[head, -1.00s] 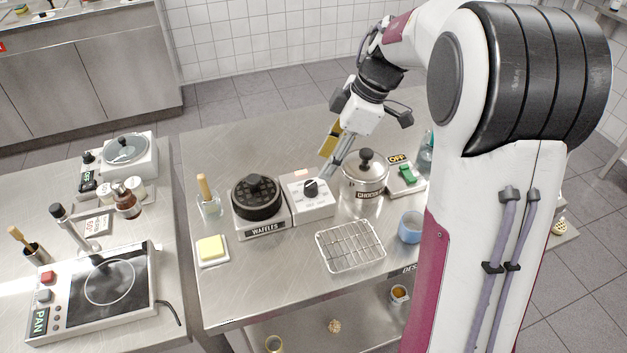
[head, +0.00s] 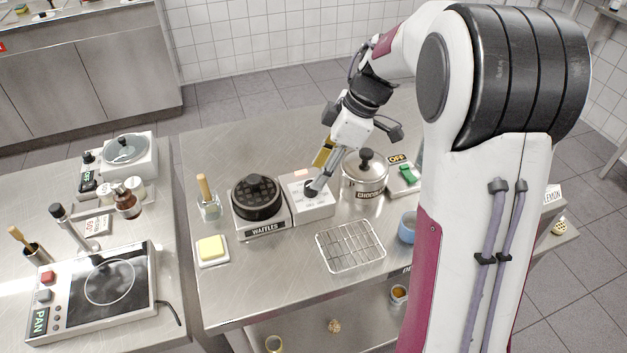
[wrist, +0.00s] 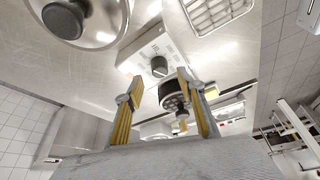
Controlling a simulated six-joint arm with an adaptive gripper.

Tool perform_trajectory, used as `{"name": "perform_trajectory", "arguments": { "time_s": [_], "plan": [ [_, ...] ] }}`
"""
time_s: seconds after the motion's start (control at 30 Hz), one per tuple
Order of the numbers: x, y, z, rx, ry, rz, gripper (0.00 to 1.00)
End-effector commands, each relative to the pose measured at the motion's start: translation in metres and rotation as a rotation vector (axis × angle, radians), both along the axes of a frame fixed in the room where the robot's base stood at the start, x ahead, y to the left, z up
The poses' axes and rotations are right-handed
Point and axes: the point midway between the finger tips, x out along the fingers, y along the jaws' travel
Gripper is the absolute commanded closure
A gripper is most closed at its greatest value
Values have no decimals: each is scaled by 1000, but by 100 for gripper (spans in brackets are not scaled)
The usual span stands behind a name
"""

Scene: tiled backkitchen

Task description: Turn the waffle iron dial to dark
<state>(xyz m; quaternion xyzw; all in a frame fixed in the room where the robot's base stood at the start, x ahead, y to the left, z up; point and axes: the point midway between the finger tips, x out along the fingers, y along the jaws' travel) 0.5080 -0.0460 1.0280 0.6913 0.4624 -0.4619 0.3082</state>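The waffle iron (head: 264,226) has a round black lid with a knob and a WAFFLES label on its front. Its white control box (head: 316,208) stands to its right and carries a black dial. In the wrist view the dial (wrist: 159,66) sits ahead of and between my two fingers, with small print around it too small to read. My gripper (head: 316,185) is over the box at the dial in the head view, hiding most of the dial. In the wrist view my gripper (wrist: 155,85) is open, its fingers wide apart with nothing between them.
A steel CHOCOLATE pot (head: 362,184) stands close right of the box, beside a green switch (head: 406,174). A wire rack (head: 350,262) lies in front. A butter dish (head: 211,250) is left. A blue mug (head: 407,228) stands at the right.

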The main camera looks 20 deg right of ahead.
Motion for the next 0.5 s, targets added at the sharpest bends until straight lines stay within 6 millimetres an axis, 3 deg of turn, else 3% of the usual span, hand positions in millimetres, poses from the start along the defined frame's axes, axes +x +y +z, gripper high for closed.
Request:
{"name": "perform_trajectory", "arguments": {
  "time_s": [0.2, 0.5],
  "plan": [
    [3, 9, -24, 0, 2, 2, 61],
    [6, 16, -41, -1, 0, 1, 61]
  ]
}}
